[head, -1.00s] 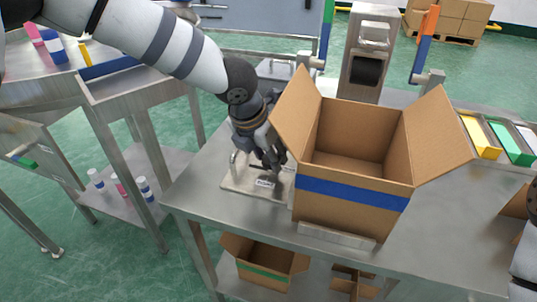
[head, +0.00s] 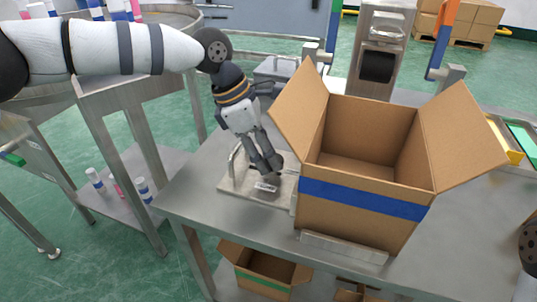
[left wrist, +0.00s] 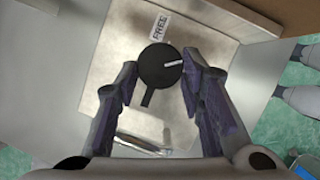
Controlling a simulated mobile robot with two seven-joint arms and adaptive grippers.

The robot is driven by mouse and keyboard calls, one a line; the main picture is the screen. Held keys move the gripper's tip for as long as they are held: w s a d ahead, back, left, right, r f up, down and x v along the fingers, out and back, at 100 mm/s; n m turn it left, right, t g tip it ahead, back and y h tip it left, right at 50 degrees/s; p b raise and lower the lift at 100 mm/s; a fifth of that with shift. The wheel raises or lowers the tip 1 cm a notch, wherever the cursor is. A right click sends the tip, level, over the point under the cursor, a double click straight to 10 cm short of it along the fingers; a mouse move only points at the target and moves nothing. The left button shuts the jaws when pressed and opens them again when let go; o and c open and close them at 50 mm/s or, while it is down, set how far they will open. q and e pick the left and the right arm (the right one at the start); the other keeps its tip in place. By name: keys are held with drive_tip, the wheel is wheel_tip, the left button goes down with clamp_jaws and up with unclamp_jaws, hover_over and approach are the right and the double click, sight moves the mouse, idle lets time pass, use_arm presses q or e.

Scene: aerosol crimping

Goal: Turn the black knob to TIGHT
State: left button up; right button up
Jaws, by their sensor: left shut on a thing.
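The black knob (left wrist: 151,71) sits on a pale metal plate (left wrist: 110,45) in the left wrist view. A white line on the knob points right, and its dark stub points down and left. A label reading FREE (left wrist: 160,27) lies above the knob. My left gripper (left wrist: 160,74) has one finger on each side of the knob and is shut on it. In the head view my left gripper (head: 266,168) reaches down to the plate (head: 228,185), left of the cardboard box, and mostly hides the knob. A small label (head: 266,187) in front is unreadable.
An open cardboard box (head: 365,198) with a blue band stands close right of the plate. A bent metal handle (head: 233,165) rises at the plate's left.

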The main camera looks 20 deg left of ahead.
use_arm(q)
drive_tip(key=m, duration=0.1)
drive_tip(key=m+g+b, duration=0.1)
drive_tip(key=m, duration=0.1)
drive_tip(key=shift+w+f+m+g, duration=0.2)
drive_tip(key=shift+f+m+g, duration=0.1)
drive_tip(key=shift+w+r+m+g+b, duration=0.15)
drive_tip(key=shift+m+g+b, duration=0.5)
drive_tip(key=shift+m, duration=0.95)
use_arm(e)
drive_tip(key=shift+s+f+g, duration=0.4)
drive_tip(key=shift+s+f, duration=0.85)
drive_tip(key=shift+f, duration=0.2)
use_arm(q)
drive_tip(key=o, duration=1.1)
drive_tip(key=shift+o, duration=0.2)
drive_tip(key=shift+r, duration=0.1)
drive_tip(key=v, duration=1.2)
